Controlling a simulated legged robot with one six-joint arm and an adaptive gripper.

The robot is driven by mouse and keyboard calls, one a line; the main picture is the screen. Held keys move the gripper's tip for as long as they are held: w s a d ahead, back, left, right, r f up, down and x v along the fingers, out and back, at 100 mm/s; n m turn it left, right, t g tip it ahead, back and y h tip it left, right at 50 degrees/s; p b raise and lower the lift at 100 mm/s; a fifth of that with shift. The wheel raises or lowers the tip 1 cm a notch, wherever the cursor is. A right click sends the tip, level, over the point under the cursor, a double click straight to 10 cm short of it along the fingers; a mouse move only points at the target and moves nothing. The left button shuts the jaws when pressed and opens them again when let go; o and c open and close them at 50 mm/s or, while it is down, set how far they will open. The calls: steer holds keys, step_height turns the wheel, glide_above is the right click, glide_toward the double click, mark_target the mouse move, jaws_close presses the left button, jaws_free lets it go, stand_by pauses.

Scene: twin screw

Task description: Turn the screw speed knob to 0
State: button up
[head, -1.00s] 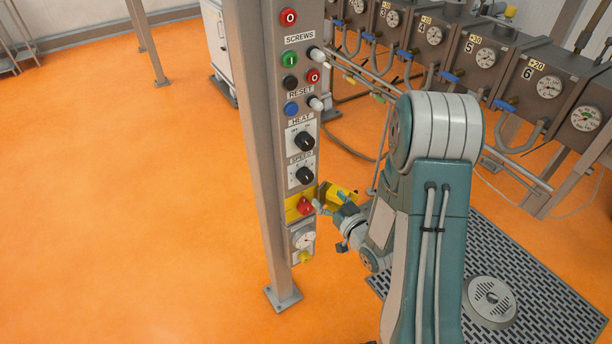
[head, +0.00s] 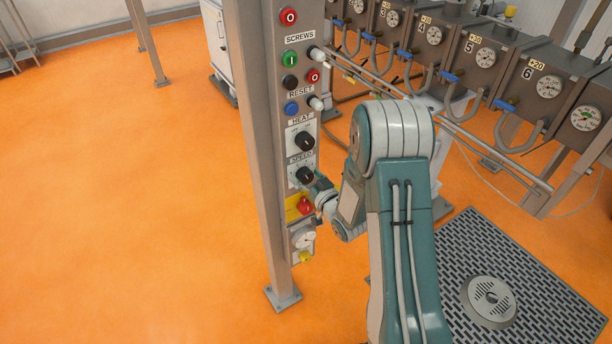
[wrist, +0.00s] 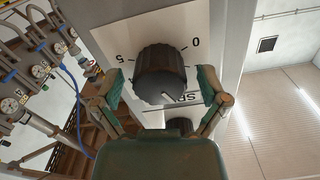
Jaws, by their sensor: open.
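The speed knob (head: 305,175) is a black round knob on a white plate under the SPEED label on the panel post. In the wrist view the knob (wrist: 161,73) sits between the two fingers of my gripper (wrist: 162,88). The fingers are open, one on each side, with a gap showing at least on the left. The plate shows a 0 at the upper right and a 5 at the left. A pale pointer line shows on the lower part of the knob's face. In the head view my gripper (head: 318,188) is at the panel's right edge, partly hidden by my arm.
The heat knob (head: 304,141) is just above. A red knob on a yellow plate (head: 304,206) is just below, close to my gripper. Buttons line the upper panel. Pipes and gauge boxes (head: 540,85) stand at the right. The orange floor (head: 130,200) at left is clear.

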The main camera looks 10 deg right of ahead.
steer(key=c, duration=1.1)
steer(key=shift+c, duration=0.2)
steer(key=shift+n, duration=0.4)
steer(key=n, duration=0.8)
steer(key=shift+a+n, duration=0.1)
steer(key=shift+n, duration=0.2)
steer(key=n, duration=0.4)
steer(key=shift+f, duration=0.1)
steer(key=shift+s+a+f+n, duration=0.1)
steer(key=shift+n, duration=2.1)
